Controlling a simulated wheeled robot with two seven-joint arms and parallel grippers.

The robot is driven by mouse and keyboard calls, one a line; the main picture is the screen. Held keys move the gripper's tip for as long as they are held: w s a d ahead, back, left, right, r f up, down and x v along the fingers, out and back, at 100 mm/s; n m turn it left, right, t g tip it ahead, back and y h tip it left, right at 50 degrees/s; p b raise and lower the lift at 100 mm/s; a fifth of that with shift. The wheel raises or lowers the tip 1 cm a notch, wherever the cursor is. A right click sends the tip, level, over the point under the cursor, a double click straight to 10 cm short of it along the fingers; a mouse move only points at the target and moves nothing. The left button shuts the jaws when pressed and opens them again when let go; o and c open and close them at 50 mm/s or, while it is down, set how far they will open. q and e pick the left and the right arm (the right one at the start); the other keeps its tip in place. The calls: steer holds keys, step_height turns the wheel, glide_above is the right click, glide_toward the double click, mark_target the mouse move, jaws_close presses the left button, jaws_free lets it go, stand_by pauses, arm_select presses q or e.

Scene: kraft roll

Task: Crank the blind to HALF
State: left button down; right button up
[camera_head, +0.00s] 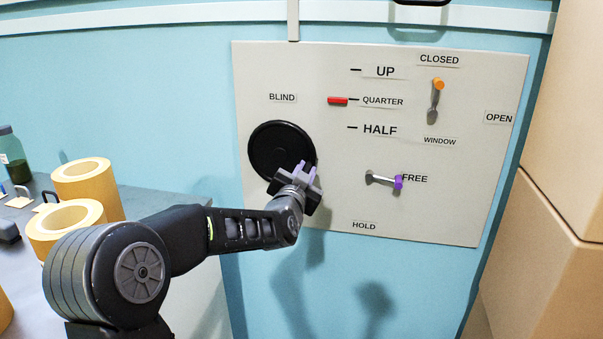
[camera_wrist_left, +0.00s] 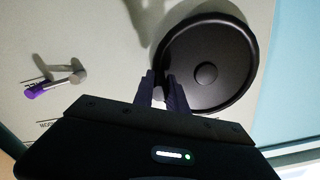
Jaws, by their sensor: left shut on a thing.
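The black round blind crank (camera_head: 274,150) sits on the pale wall panel under the BLIND label. It also shows in the wrist view (camera_wrist_left: 205,45). My left gripper (camera_head: 305,169) is at the crank's lower right rim, and in the wrist view its fingers (camera_wrist_left: 160,80) are shut on the crank's handle, which they mostly hide. The red blind marker (camera_head: 338,101) is level with the QUARTER line, above the HALF line (camera_head: 353,128). The purple-tipped lever (camera_head: 384,179) points right to FREE; it also shows in the wrist view (camera_wrist_left: 52,84). My right gripper is not in view.
An orange-tipped window lever (camera_head: 436,98) points up to CLOSED at the panel's upper right. Kraft rolls (camera_head: 66,222) and a bottle (camera_head: 12,158) stand on the grey table (camera_head: 150,203) at left. Large cardboard boxes (camera_head: 550,240) stand at right.

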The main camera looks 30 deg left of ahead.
arm_select(q)
step_height(320, 180, down, 3)
steer(key=m+b, duration=0.2)
steer(key=m, duration=0.2)
steer(key=m+b, duration=1.2)
steer(key=m, duration=0.6)
glide_toward(256, 167)
steer(key=w+f, duration=0.1)
steer(key=w, duration=0.1)
steer(key=w+f, duration=0.1)
steer(key=w, duration=0.1)
steer(key=w+f, duration=0.1)
steer(key=w, duration=0.1)
steer(key=shift+d, duration=0.25)
steer(key=shift+s+a+r+m+b, duration=0.2)
steer(key=shift+a+r+m+b, duration=0.6)
steer(key=shift+m, duration=0.4)
steer(key=shift+s+a+r+m, duration=0.1)
steer(key=shift+a+r+m, duration=0.2)
steer(key=shift+m, duration=0.35)
steer(key=shift+s+a+r+m, duration=0.1)
steer(key=shift+r+m, duration=0.35)
steer(key=shift+m, duration=0.2)
steer(key=c, duration=1.3)
jaws_free()
steer(key=shift+w+d, duration=0.1)
steer(key=shift+c, duration=0.2)
